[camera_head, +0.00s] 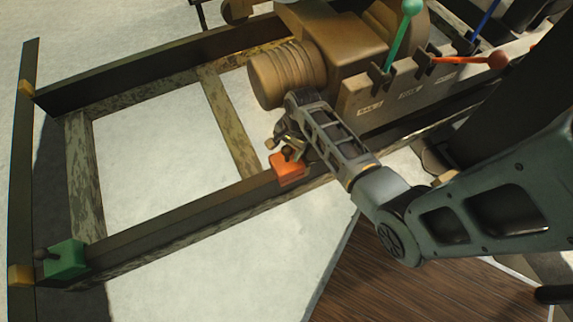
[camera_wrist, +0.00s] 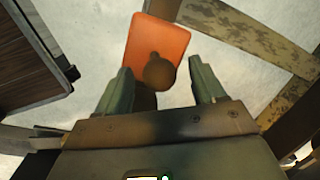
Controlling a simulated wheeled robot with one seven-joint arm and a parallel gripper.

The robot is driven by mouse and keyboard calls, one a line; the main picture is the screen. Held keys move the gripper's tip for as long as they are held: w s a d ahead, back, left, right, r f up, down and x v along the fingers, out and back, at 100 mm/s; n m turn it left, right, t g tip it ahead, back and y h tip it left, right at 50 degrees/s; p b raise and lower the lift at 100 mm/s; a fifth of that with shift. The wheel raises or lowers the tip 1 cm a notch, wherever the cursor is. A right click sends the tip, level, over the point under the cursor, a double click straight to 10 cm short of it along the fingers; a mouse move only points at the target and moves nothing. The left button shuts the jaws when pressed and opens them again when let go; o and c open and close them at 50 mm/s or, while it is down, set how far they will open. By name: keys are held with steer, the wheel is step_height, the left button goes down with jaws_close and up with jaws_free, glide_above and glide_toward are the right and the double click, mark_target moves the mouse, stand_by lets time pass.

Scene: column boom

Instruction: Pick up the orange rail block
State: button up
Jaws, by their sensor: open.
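The orange rail block (camera_head: 288,170) sits at the near rail of the dark metal frame, below the brown motor in the head view. It has a dark round knob on top. In the wrist view the orange rail block (camera_wrist: 153,36) lies just ahead of my fingers, with its knob near the gap between the fingertips. My gripper (camera_head: 284,139) is over the block in the head view. In the wrist view my gripper (camera_wrist: 160,84) is open, its two green fingers apart on either side of the knob's line. I cannot tell whether they touch it.
A green block (camera_head: 65,258) with a dark knob sits on the rail's left end. A brown motor (camera_head: 285,75) and a labelled lever panel (camera_head: 400,98) with green, orange and blue levers stand beside my arm. Pale floor (camera_head: 160,165) shows between the rails.

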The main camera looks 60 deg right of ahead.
mark_target(287, 161)
steer(key=f, duration=0.2)
steer(key=f+b, duration=0.1)
steer(key=shift+w+a+f, duration=0.15)
steer(key=shift+w+f, duration=0.1)
steer(key=shift+f, duration=0.05)
jaws_close()
stand_by(0.4)
steer(key=shift+r, duration=0.1)
stand_by(0.7)
